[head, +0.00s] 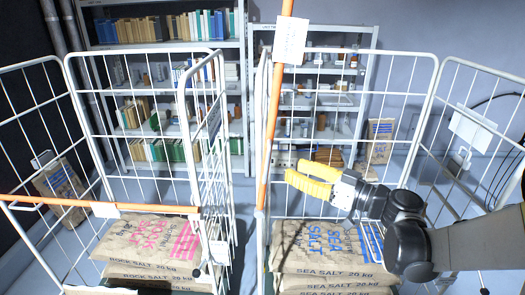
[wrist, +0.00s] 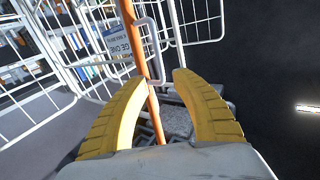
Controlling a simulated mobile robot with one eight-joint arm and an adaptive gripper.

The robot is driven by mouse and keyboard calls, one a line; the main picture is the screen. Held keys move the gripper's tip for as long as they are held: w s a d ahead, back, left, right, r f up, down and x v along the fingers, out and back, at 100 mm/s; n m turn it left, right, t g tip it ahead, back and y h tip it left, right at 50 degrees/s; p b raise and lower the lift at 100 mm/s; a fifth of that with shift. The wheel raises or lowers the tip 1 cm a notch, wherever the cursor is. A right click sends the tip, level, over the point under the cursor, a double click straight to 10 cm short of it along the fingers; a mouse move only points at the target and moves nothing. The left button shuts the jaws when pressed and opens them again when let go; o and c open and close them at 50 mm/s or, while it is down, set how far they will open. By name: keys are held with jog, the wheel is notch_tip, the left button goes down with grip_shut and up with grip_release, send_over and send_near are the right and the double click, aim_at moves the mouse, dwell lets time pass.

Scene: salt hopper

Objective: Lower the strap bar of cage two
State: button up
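The right cage holds sea salt sacks (head: 330,250). Its orange strap bar (head: 270,130) stands raised, nearly upright, along the cage's left side, with a white tag (head: 291,40) near its top. My gripper (head: 293,170) is open and empty, just right of the bar in the head view. In the wrist view the bar (wrist: 133,45) shows beyond and between my yellow fingers (wrist: 163,78), nearer the left fingertip. I cannot tell whether they touch. A white bracket (wrist: 152,45) is beside the bar. I cannot read which cage is number two.
The left cage (head: 130,58) holds rock salt sacks (head: 150,242); its orange bar (head: 110,206) lies across the front. A sign reading partly "ONE" (wrist: 118,40) hangs on mesh. Shelves (head: 165,80) stand behind. The right cage's mesh side (head: 470,130) is near my arm.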

aim_at(268, 160)
jog(key=x, duration=0.9)
jog(key=shift+d, duration=0.1)
grip_shut()
